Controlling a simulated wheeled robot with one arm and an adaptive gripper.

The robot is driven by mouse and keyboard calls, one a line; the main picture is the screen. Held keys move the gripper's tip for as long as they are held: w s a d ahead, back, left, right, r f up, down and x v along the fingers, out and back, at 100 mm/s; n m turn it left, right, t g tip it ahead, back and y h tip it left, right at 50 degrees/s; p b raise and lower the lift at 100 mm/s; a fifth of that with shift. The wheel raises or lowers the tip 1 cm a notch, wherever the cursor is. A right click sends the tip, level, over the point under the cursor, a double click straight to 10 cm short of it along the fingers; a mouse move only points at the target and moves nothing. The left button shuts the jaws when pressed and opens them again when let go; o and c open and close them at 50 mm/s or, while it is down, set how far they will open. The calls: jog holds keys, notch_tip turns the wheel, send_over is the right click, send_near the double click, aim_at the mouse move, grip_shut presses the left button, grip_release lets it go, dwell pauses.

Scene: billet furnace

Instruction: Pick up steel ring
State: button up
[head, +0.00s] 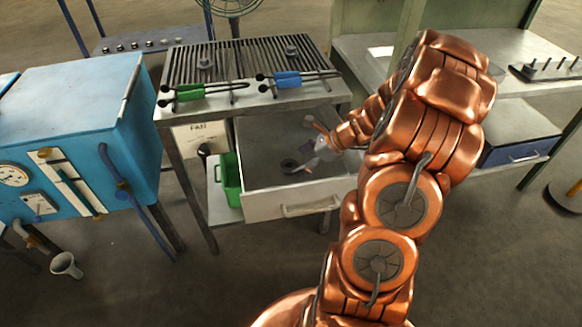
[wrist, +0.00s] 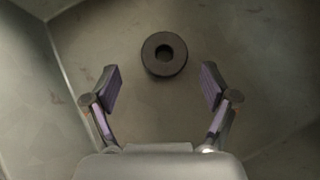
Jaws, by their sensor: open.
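The steel ring (wrist: 164,54) is dark, round and thick, with a hole in its middle. It lies flat on the grey floor of an open drawer. In the head view the ring (head: 289,165) is small, and my gripper (head: 306,168) is inside the drawer close to its right. In the wrist view my gripper (wrist: 160,90) is open and empty. The ring shows beyond the fingertips, roughly centred between them. I cannot tell the height of the fingers above the drawer floor.
The open drawer (head: 290,207) has walls around the ring. A green bin (head: 231,180) stands left of the drawer. A blue furnace (head: 70,110) stands further left.

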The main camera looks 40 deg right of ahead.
aim_at(292, 164)
jog(key=x, duration=0.4)
jog(key=shift+w+d+f, duration=0.1)
jog(key=shift+w, duration=0.05)
jog(key=shift+c, duration=0.4)
jog(key=c, duration=1.5)
